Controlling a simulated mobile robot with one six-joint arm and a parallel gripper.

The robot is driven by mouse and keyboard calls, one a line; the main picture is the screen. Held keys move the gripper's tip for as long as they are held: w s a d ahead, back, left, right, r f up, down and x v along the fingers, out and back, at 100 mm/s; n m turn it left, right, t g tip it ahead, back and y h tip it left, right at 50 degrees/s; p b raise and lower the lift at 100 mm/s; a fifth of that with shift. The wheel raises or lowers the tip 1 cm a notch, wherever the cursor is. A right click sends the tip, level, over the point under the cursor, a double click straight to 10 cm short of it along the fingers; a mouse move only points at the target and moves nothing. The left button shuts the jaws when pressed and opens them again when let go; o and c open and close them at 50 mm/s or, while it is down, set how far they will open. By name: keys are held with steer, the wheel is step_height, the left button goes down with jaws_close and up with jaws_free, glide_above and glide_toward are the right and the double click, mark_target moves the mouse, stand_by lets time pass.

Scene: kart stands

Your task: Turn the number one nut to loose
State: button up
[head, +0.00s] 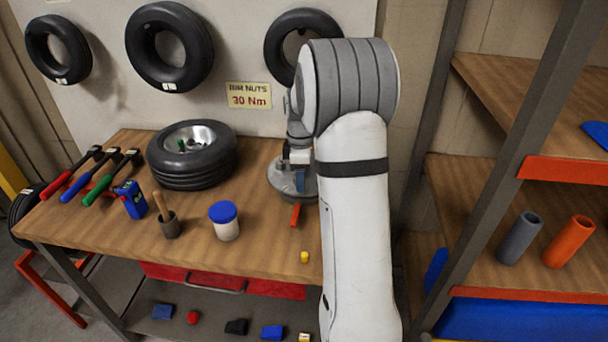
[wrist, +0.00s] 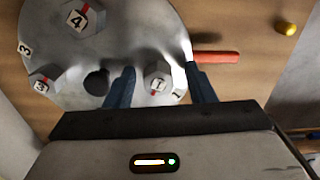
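The number one nut (wrist: 158,84) stands on a round grey metal hub plate (wrist: 130,35), with a white label and a red mark on its top. My gripper (wrist: 159,68) is open, with one blue finger on each side of this nut. Gaps show between the nut and both fingers. Nut 4 (wrist: 78,18) and nut 3 (wrist: 41,84) also sit on the plate, with a dark hole (wrist: 97,82) between nuts 3 and 1. In the head view the plate (head: 284,184) is on the bench, partly hidden by my arm, and the nuts cannot be made out.
An orange-red bar (wrist: 215,57) lies beside the plate near the right finger. A yellow piece (wrist: 287,28) lies beyond it. Shelves stand right.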

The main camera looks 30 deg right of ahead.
steer(key=shift+r, duration=0.1)
steer(key=shift+r, duration=0.2)
step_height(320, 180, up, 7)
steer(key=shift+f, duration=0.1)
steer(key=shift+r, duration=0.25)
steer(key=shift+a, duration=0.1)
steer(key=s+a+r+m+t, duration=0.1)
steer(key=s+a+r+m, duration=0.35)
steer(key=s+a, duration=0.55)
steer(key=s+a+f+m, duration=0.1)
steer(key=s+a+m, duration=0.1)
steer(key=s, duration=0.3)
steer(key=s+a+f+m+t, duration=0.1)
steer(key=s+f+m, duration=0.1)
steer(key=s, duration=0.3)
steer(key=s+a+f+m, duration=0.1)
steer(key=s+a+m, duration=0.1)
steer(key=s, duration=0.3)
steer(key=shift+s+a+f+m+t, duration=0.3)
steer(key=shift+s+a+m+t, duration=0.1)
steer(key=shift+m, duration=0.45)
